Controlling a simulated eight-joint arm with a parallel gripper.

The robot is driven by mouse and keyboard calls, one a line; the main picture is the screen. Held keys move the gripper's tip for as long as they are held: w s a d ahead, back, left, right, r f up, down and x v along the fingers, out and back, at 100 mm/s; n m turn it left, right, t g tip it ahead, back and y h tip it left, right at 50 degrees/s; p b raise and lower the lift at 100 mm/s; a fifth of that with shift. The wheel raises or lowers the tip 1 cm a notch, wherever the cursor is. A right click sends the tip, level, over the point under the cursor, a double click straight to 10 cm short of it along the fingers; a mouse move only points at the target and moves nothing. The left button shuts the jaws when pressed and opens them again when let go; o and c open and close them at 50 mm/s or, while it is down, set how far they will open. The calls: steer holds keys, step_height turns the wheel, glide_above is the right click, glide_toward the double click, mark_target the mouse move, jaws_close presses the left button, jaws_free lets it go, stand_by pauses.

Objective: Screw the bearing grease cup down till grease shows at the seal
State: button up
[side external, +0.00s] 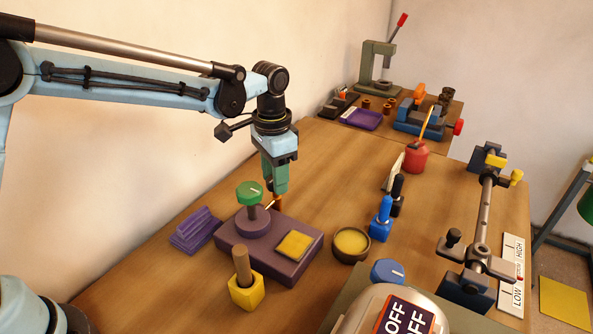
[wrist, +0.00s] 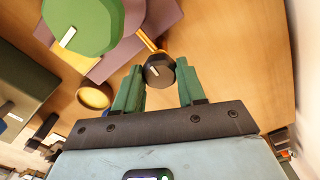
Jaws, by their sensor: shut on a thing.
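A black round cap (wrist: 158,72) with a white mark sits between the green fingers of my gripper (wrist: 157,78) in the wrist view. The gripper is shut on this cap. A brass-orange stem (wrist: 147,42) runs from the cap toward the purple block. In the side external view my gripper (side external: 275,188) points down at the back right edge of the purple block (side external: 265,262), with a little of the orange stem (side external: 277,201) below its fingers. The fingers hide the cap there. I cannot tell for sure that this cap is the grease cup. No seal or grease is clearly visible.
A green knob (side external: 249,193) stands on the block beside my gripper, near a yellow pad (side external: 294,244). A yellow holder (side external: 246,291), round bowl (side external: 351,244) and blue bottle (side external: 381,222) stand around it. A shaft (side external: 486,210) on blue supports is at right. Wood behind my gripper is clear.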

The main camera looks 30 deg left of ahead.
steer(key=m, duration=0.4)
steer(key=shift+m, duration=0.3)
stand_by(0.3)
steer(key=o, duration=1.1)
step_height(320, 180, up, 12)
steer(key=shift+r, duration=0.1)
steer(key=s+a+f+n+t, duration=0.2)
steer(key=s+a+n, duration=0.1)
steer(key=s, duration=0.2)
steer(key=s+a+f+n+t, duration=0.2)
steer(key=s+a+n, duration=0.1)
steer(key=s, duration=0.3)
steer(key=s+a+f+n+t, duration=0.2)
steer(key=s+a+n+t, duration=0.1)
steer(key=s+a+n, duration=0.1)
steer(key=shift+s+a+f, duration=0.35)
steer(key=shift+s+a, duration=0.15)
steer(key=shift+s, duration=0.2)
